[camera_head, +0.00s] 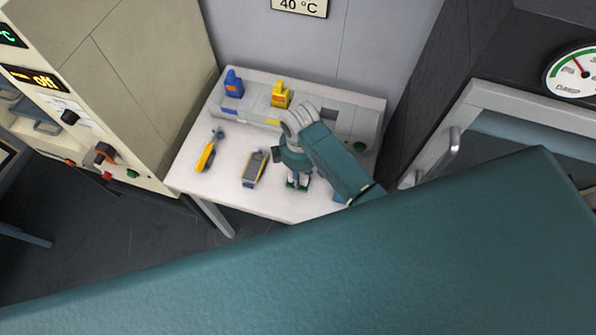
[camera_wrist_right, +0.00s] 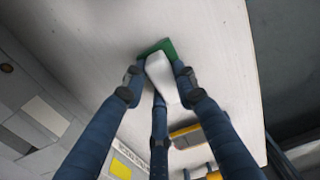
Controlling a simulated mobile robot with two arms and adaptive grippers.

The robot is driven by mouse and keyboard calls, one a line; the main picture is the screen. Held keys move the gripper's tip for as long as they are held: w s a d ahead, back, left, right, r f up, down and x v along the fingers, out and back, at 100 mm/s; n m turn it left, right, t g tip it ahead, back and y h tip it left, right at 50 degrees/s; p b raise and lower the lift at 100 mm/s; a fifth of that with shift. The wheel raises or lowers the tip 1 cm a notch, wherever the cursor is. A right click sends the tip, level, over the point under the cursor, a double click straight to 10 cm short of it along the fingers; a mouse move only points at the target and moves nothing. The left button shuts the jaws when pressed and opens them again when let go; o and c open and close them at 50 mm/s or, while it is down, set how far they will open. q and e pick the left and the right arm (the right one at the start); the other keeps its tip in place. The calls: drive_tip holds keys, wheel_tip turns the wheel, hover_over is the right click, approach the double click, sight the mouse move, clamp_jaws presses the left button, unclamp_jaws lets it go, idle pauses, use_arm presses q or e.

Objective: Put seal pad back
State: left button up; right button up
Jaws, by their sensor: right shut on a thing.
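The seal pad, a white block with a green base (camera_wrist_right: 161,75), is between the dark blue fingers of my right gripper (camera_wrist_right: 159,88) in the right wrist view. The gripper is shut on the white part. In the head view my right gripper (camera_head: 298,176) points down over the front of the white table, and the pad's green edge (camera_head: 291,185) shows below the fingers. The pad is at or just above the tabletop; I cannot tell whether it touches. My left gripper is not in view.
On the white table (camera_head: 232,154) lie a grey-and-yellow device (camera_head: 254,168) and a yellow tool (camera_head: 206,156).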

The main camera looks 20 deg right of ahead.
sight(301, 176)
drive_tip(key=o, duration=0.8)
drive_tip(key=shift+s, duration=0.35)
drive_tip(key=shift+o, duration=1)
drive_tip(key=shift+s+d, duration=0.1)
drive_tip(key=shift+s, duration=0.05)
drive_tip(key=shift+w+r, duration=0.25)
use_arm(q)
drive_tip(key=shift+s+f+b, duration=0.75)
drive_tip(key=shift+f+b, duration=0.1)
drive_tip(key=shift+b, duration=0.05)
use_arm(e)
wheel_tip(301, 176, up, 12)
drive_tip(key=shift+f, duration=0.2)
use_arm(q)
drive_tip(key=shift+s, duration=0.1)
